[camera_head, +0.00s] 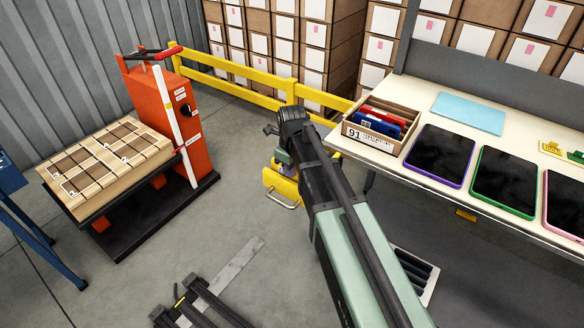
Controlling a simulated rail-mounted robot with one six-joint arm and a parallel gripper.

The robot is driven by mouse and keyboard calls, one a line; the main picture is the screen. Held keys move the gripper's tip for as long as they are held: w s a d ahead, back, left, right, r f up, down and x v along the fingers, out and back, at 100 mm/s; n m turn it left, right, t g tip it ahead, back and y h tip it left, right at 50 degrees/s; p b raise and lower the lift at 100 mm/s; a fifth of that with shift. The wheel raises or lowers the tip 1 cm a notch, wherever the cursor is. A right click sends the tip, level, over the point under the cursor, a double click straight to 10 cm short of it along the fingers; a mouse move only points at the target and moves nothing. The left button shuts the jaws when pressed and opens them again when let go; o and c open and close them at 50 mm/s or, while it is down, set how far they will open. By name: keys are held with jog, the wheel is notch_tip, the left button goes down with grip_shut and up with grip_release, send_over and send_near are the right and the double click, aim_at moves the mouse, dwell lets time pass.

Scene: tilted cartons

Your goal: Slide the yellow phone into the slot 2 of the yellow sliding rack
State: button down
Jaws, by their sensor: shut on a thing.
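My arm reaches from the bottom right up to a dark joint, and its pale green wrist (283,157) turns down there. The fingers of my gripper cannot be made out, nor what is between them. Just below the wrist is a yellow object (272,180) with a metal handle, partly hidden by the arm. I cannot tell whether it is the yellow sliding rack, or whether my gripper touches it. No yellow phone can be made out.
A yellow guard rail (235,78) and an orange lift cart (172,108) stand at left.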

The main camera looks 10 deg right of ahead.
jog(key=shift+f+b, duration=0.3)
dwell(0.5)
jog(key=c, duration=1)
grip_release()
jog(key=shift+r, duration=0.1)
notch_tip(320, 180, up, 11)
jog(key=p, duration=1.1)
notch_tip(320, 180, up, 7)
jog(key=p, duration=0.7)
